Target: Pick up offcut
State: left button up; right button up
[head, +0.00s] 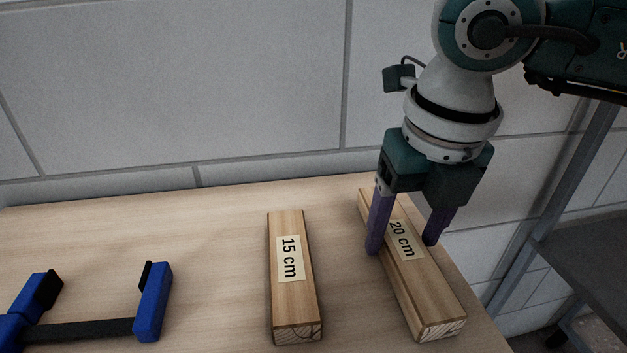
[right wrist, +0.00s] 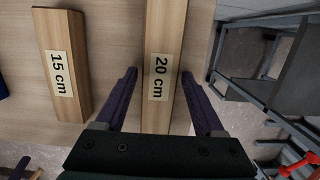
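Two wooden offcuts lie on the table. The one labelled 20 cm (head: 428,292) is at the right, near the table's right edge. The one labelled 15 cm (head: 296,308) lies to its left. My right gripper (head: 405,246) is open with its purple fingers on either side of the 20 cm offcut, around its label. In the right wrist view the 20 cm offcut (right wrist: 164,30) runs between the spread fingers, with a gap on each side. The 15 cm offcut also shows there (right wrist: 62,35).
A blue and black clamp (head: 152,300) lies on the table (head: 215,240) at the left. A pale panelled wall (head: 180,80) stands behind the table. A grey shelf frame (head: 560,200) is at the right. The table between the clamp and the 15 cm offcut is clear.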

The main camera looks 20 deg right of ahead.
grip_shut()
dwell(0.3)
jog(key=shift+r, duration=0.1)
